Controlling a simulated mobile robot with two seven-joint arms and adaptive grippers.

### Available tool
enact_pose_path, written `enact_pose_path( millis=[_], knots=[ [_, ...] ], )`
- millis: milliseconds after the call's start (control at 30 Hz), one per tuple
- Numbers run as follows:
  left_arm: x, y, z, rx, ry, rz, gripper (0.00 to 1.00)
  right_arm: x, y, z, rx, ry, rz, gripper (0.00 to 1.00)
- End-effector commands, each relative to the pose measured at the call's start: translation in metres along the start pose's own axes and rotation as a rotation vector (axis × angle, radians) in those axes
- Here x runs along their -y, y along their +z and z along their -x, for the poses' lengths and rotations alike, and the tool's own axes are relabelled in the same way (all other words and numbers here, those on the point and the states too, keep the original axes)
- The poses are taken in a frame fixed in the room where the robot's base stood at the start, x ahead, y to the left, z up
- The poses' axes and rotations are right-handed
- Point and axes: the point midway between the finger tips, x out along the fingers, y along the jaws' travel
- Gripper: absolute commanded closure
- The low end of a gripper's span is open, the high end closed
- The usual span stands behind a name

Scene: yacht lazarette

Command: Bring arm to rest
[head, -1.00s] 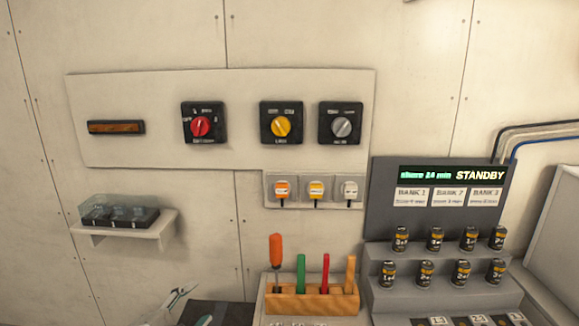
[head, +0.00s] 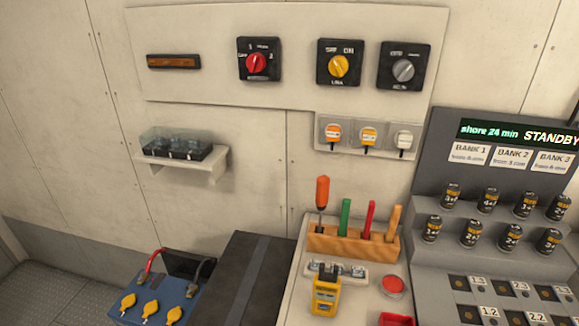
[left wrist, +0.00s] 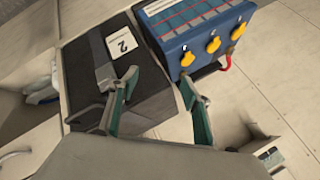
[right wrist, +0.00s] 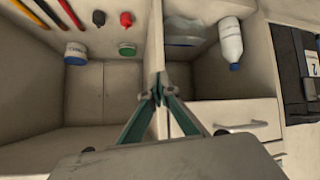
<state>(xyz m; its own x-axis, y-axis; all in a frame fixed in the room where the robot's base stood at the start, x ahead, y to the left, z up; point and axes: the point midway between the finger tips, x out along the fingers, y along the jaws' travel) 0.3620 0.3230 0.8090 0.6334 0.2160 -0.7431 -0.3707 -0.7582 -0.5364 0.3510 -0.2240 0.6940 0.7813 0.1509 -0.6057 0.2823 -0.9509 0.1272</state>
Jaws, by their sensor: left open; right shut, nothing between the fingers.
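Neither gripper shows in the head view. In the left wrist view my left gripper (left wrist: 162,95) is open and empty, with its green-sided fingers apart. It is above the black box (left wrist: 125,60) with the label "2" and near the blue battery box (left wrist: 205,40) with yellow caps. Whether it touches either cannot be told. In the right wrist view my right gripper (right wrist: 158,94) is shut with nothing held. It points at the divider between two pale open compartments, above a drawer handle (right wrist: 240,127).
The head view shows a wooden tool rack (head: 352,243), a yellow device (head: 326,294), a red button (head: 394,286) and a stepped battery stand (head: 480,262). Rotary switches (head: 257,60) line the wall panel.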

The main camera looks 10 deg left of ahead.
Motion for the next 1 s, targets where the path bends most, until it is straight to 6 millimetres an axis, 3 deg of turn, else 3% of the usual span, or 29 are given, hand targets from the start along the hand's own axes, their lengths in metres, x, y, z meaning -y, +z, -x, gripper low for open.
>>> enact_pose_path(
  millis=[300,500,700,1000],
  knots=[
    [-0.083,-0.010,-0.042,-0.190,0.141,0.182,0.52,0.000,0.000,0.000,0.000,0.000,0.000,1.00],
    [-0.125,-0.009,-0.055,-0.301,0.209,0.327,0.52,0.000,-0.001,0.000,-0.001,0.000,0.000,1.00],
    [-0.140,-0.008,-0.057,-0.352,0.232,0.401,0.52,0.000,-0.001,0.000,-0.001,0.000,0.000,1.00],
    [-0.141,-0.007,-0.057,-0.354,0.233,0.403,0.52,0.000,-0.001,0.000,-0.001,0.000,0.000,1.00]
  ],
)
